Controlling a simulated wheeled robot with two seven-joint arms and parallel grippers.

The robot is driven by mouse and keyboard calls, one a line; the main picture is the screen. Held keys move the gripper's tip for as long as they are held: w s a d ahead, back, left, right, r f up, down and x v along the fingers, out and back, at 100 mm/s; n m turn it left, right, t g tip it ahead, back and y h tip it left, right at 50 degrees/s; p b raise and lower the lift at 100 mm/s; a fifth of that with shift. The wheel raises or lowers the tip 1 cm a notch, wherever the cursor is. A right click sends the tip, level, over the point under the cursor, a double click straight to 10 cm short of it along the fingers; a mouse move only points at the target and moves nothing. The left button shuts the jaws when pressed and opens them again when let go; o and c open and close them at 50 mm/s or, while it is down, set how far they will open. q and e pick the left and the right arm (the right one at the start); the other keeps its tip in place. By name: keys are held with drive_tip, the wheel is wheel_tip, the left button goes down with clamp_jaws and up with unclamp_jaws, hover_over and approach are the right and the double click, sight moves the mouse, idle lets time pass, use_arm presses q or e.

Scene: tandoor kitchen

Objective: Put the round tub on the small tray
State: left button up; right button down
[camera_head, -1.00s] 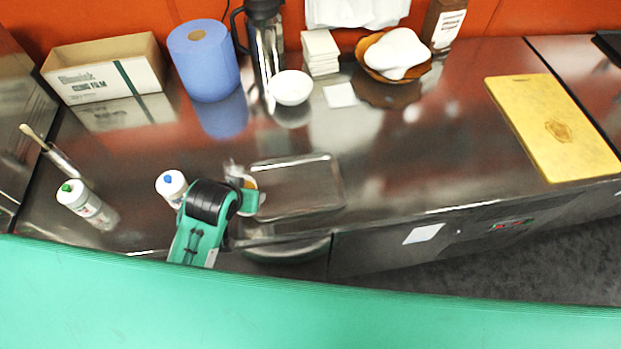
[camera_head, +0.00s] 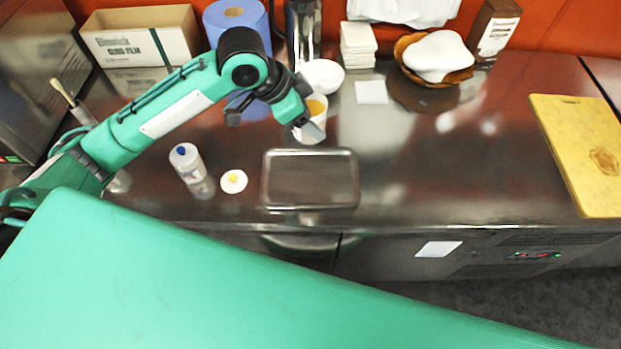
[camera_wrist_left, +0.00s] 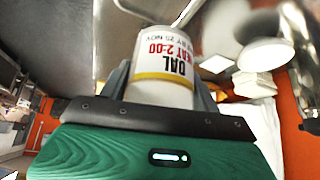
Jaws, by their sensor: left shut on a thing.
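The round tub (camera_head: 313,113) is white with a yellow-orange top in the head view. In the left wrist view the tub (camera_wrist_left: 165,55) shows a printed label reading DAL and a yellow band. My left gripper (camera_head: 308,117) is shut on it, with a finger on each side. The small tray (camera_head: 310,180) is a shallow rectangular metal tray, empty, on the steel counter. The held tub appears just beyond the tray's back edge, seemingly above the counter; its exact height is hard to tell. My right gripper is not in view.
A blue-capped bottle (camera_head: 188,163) and a white round item with a yellow top (camera_head: 233,181) stand left of the tray. A white bowl (camera_head: 322,75), blue roll (camera_head: 237,18) and flask (camera_head: 303,30) are behind. The counter right of the tray is clear up to a yellow board (camera_head: 580,150).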

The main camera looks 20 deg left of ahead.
use_arm(q)
drive_tip(key=shift+s+a+r+m, duration=0.2)
drive_tip(key=shift+a+r, duration=0.3)
drive_tip(key=shift+a, duration=0.15)
drive_tip(key=shift+s+a+r+m, duration=0.2)
drive_tip(key=shift+a+r, duration=0.25)
drive_tip(key=shift+a, duration=0.15)
drive_tip(key=p, duration=0.2)
hover_over(299, 178)
wheel_tip(299, 178, down, 15)
wheel_tip(299, 178, down, 4)
drive_tip(key=shift+f+p, duration=0.1)
drive_tip(key=shift+p, duration=0.35)
drive_tip(key=shift+f, duration=0.3)
drive_tip(key=shift+f, duration=0.15)
drive_tip(key=o, duration=1.3)
